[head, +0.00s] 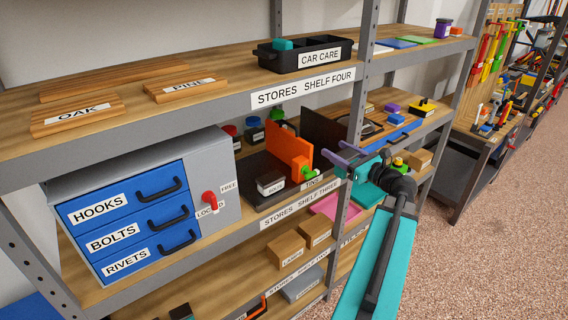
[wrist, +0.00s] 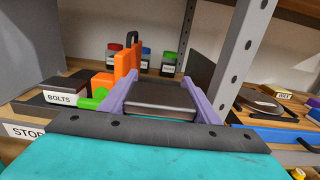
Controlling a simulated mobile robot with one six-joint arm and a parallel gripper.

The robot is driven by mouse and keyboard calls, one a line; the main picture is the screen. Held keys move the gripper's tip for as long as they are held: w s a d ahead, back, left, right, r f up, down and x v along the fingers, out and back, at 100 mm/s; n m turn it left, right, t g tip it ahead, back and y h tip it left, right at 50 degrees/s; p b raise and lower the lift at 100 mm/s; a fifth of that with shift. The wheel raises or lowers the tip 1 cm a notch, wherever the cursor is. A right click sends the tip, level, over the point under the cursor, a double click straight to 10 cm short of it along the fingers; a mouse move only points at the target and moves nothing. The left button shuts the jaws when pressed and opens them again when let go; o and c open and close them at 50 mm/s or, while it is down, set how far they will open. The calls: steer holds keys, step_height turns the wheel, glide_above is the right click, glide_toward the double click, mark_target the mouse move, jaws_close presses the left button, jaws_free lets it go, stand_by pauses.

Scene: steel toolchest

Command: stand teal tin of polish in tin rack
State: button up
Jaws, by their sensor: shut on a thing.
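My gripper (head: 326,156) is at the front of shelf three, beside the rack marked "TINS". In the wrist view its purple fingers (wrist: 153,92) are shut on a dark, flat thing with a pale rim (wrist: 160,98). It does not look teal there, and I cannot tell whether it is the tin of polish. The rack has a dark base (head: 254,168), an orange upright plate (head: 290,149) with a green knob, and a dark upright panel (head: 325,136). The held thing is in front and right of the orange plate.
A small "BOLTS" box (head: 270,183) stands on the rack base. A grey steel post (head: 356,120) rises close to my gripper. Several jars (head: 254,131) stand behind. A dark round thing (head: 373,127) and a blue case (head: 399,138) lie to the right.

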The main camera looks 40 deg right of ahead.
steer(key=w+d+p, duration=0.1)
steer(key=w+p, duration=0.3)
steer(key=w, duration=1.2)
steer(key=shift+d, duration=0.2)
steer(key=shift+w, duration=0.2)
steer(key=shift+w+f+p, duration=0.35)
steer(key=shift+f+p, duration=0.15)
steer(key=shift+f, duration=0.4)
steer(key=shift+w+f+p, duration=0.3)
steer(key=shift+f+p, duration=0.2)
steer(key=shift+f, duration=0.4)
steer(key=shift+f, duration=0.15)
steer(key=o, duration=1.2)
steer(key=shift+r, duration=0.2)
